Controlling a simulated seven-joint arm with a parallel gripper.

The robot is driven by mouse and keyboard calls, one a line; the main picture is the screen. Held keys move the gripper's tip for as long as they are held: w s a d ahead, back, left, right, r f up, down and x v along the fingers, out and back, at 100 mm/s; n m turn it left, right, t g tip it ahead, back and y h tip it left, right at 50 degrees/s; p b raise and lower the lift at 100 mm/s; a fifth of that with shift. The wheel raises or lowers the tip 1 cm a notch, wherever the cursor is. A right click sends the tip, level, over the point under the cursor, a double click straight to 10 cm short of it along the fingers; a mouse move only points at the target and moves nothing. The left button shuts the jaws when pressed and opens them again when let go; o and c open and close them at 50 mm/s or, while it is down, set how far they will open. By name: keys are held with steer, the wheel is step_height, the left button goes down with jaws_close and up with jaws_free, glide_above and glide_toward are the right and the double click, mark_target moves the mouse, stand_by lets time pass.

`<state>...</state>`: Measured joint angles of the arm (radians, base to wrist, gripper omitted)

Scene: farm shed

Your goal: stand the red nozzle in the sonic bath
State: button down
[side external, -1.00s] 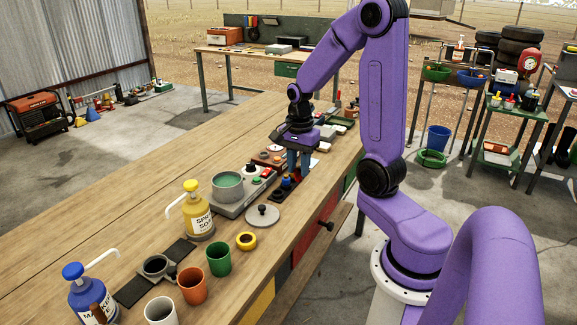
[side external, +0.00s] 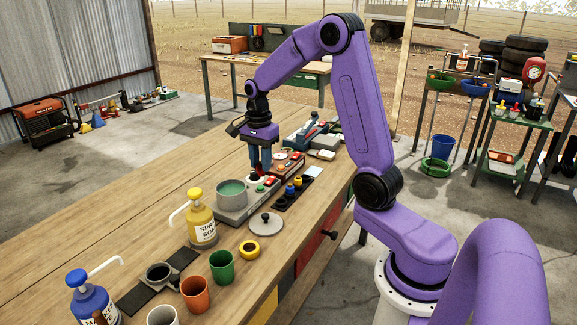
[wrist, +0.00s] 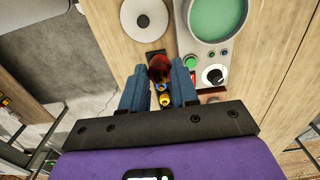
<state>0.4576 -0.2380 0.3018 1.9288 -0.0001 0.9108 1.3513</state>
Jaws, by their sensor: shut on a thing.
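My gripper (side external: 262,168) points down and is shut on the red nozzle, which shows dark red between the fingertips in the wrist view (wrist: 159,68). In the side view the fingers mostly hide it, with a bit of red low between them. The sonic bath (side external: 231,207) is a grey unit with a round tank of green liquid (side external: 232,188), a knob and buttons. The tank is open and I see nothing standing in it. My gripper is raised near the control end of the bath, apart from the tank.
A black rack (side external: 283,203) beside the bath holds a blue nozzle (side external: 290,190) and a yellow nozzle (side external: 298,181). A grey lid (side external: 266,226) lies in front of the bath. A yellow soap bottle (side external: 202,225) stands close to the tank's left. Cups stand nearer.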

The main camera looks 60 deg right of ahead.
steer(key=w+a+f, duration=0.2)
steer(key=w+a, duration=0.1)
steer(key=w, duration=0.6)
steer(key=shift+w+f, duration=0.1)
steer(key=shift+f, duration=3.9)
steer(key=shift+f, duration=0.35)
